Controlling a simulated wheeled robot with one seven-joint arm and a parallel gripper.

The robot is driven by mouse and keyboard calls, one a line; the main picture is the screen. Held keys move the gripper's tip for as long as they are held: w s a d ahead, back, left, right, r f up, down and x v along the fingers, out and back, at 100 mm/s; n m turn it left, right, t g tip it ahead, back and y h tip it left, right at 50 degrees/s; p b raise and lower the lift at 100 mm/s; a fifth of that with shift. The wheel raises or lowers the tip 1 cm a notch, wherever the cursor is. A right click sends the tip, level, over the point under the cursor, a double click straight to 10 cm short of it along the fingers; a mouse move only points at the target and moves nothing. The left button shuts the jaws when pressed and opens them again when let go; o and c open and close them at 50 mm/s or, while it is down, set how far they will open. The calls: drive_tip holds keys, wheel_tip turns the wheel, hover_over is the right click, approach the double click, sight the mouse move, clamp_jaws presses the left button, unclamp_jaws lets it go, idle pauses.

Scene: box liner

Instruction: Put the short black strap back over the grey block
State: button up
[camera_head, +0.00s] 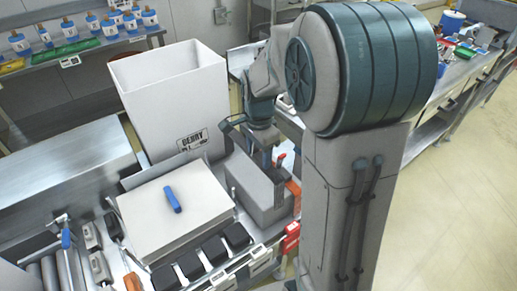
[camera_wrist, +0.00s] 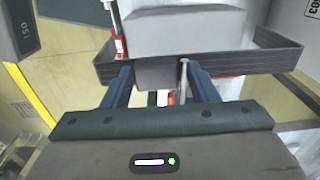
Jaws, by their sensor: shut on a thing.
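The grey block (camera_head: 258,188) sits on the bench right of the flat white stack. It also shows at the top of the wrist view (camera_wrist: 185,32). My gripper (camera_wrist: 160,82) is shut on the short black strap (camera_wrist: 245,62). The strap is bent up at both ends and spans wider than the block in the wrist view. Whether it touches the block is unclear. In the head view my gripper (camera_head: 268,158) is above the block's back part, and a dark end of the strap (camera_head: 232,122) shows to its left. My arm hides the rest.
A tall white open box (camera_head: 170,95) stands behind. A blue-handled tool (camera_head: 173,199) lies on the white stack (camera_head: 175,220). Several black bins (camera_head: 212,250) line the bench front. Orange and red parts (camera_head: 293,192) stand close right of the block.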

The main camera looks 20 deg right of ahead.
sight(258, 157)
wheel_tip(258, 157, down, 12)
drive_tip(key=b, duration=0.8)
drive_tip(key=shift+f+b, duration=0.25)
drive_tip(key=shift+b, duration=0.05)
drive_tip(key=shift+a, duration=0.15)
idle(0.7)
drive_tip(key=o, duration=1.8)
drive_tip(key=shift+o, duration=0.2)
drive_tip(key=shift+r, duration=0.15)
drive_tip(key=shift+r+p, duration=3.7)
drive_tip(key=shift+r, duration=0.7)
